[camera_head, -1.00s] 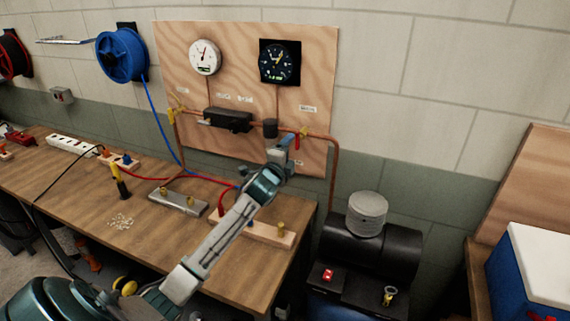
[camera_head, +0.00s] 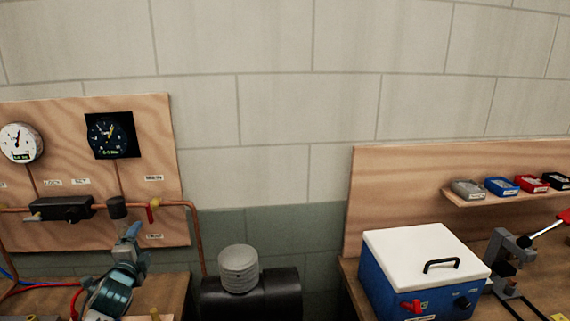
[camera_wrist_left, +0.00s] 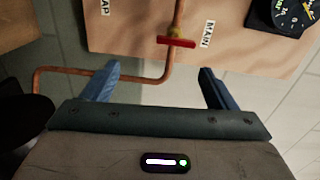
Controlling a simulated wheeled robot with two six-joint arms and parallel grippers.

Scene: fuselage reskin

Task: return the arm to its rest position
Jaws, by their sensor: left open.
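My left gripper (camera_head: 131,234) shows at the lower left of the head view, in front of the lower right part of the wooden gauge board (camera_head: 165,115). In the left wrist view its two blue fingers (camera_wrist_left: 158,88) stand wide apart with nothing between them but the background. Behind them are the copper pipe (camera_wrist_left: 125,76) and the red valve handle (camera_wrist_left: 176,42) by the MAIN label. The gripper appears apart from both. My right gripper is in neither view.
A black compressor tank (camera_head: 252,296) with a ribbed grey cylinder (camera_head: 239,268) stands right of the board. A blue box with a white lid (camera_head: 425,250) sits on the right bench, beside a grey lever tool (camera_head: 507,262). The wall between is bare.

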